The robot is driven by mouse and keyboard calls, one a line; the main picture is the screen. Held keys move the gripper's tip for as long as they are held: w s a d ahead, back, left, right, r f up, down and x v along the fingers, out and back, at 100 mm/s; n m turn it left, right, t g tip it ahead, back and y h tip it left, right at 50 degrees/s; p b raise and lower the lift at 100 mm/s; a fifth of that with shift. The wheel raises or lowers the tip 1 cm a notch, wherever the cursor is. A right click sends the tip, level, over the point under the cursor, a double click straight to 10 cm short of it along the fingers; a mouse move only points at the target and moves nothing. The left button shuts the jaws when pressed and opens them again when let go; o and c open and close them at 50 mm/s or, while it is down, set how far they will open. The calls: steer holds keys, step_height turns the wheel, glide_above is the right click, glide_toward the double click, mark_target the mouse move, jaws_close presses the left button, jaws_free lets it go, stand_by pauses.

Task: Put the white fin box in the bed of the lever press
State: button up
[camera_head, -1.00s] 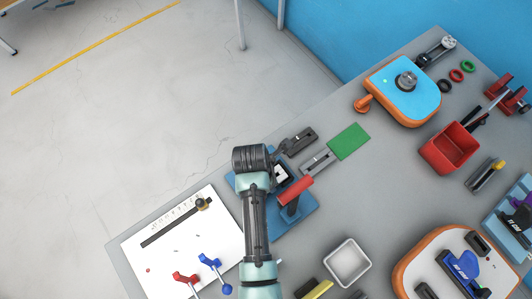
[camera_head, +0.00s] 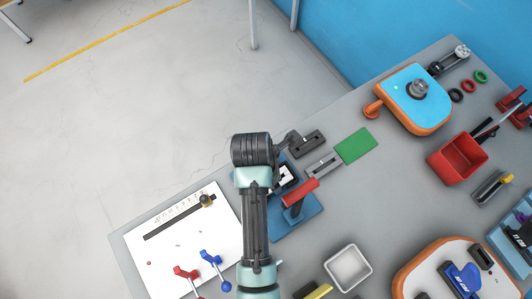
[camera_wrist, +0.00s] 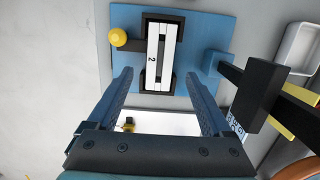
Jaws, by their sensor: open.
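The white fin box (camera_wrist: 157,57), with a long slot and a "2" on it, lies in the bed of the lever press, between black end blocks (camera_wrist: 161,28) on the blue base (camera_wrist: 195,50). In the head view the white fin box (camera_head: 287,174) is partly hidden by my arm. The lever press (camera_head: 303,205) has a red lever handle (camera_head: 300,192), raised to the right of the bed. My gripper (camera_wrist: 160,75) is open and empty. Its fingers are apart from the box, with the fingertips on either side of its near end in the wrist view.
A dark fin box (camera_head: 308,143), a grey fin box (camera_head: 323,165) and a green mat (camera_head: 356,146) lie behind the press. A white tray (camera_head: 348,268) stands to its right. A white board (camera_head: 185,245) with red and blue levers lies to the left.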

steer(key=w+r+m+t, duration=0.4)
steer(key=w+r+t, duration=0.15)
steer(key=r, duration=0.75)
steer(key=w+r+m+t+y, duration=0.1)
steer(key=w+r+m+t, duration=0.5)
steer(key=r, duration=0.8)
steer(key=w+r+m+t, duration=0.3)
steer(key=w+r, duration=0.4)
steer(key=r, duration=0.6)
steer(key=s+r+m+t, duration=0.4)
steer(key=r, duration=0.6)
steer(key=s+r+m+t, duration=0.4)
steer(key=s+r, duration=0.1)
steer(key=r, duration=0.5)
steer(key=s+r+m+t, duration=0.4)
steer(key=s+r, duration=0.1)
steer(key=r, duration=0.6)
steer(key=shift+d, duration=0.4)
steer(key=shift+f, duration=0.1)
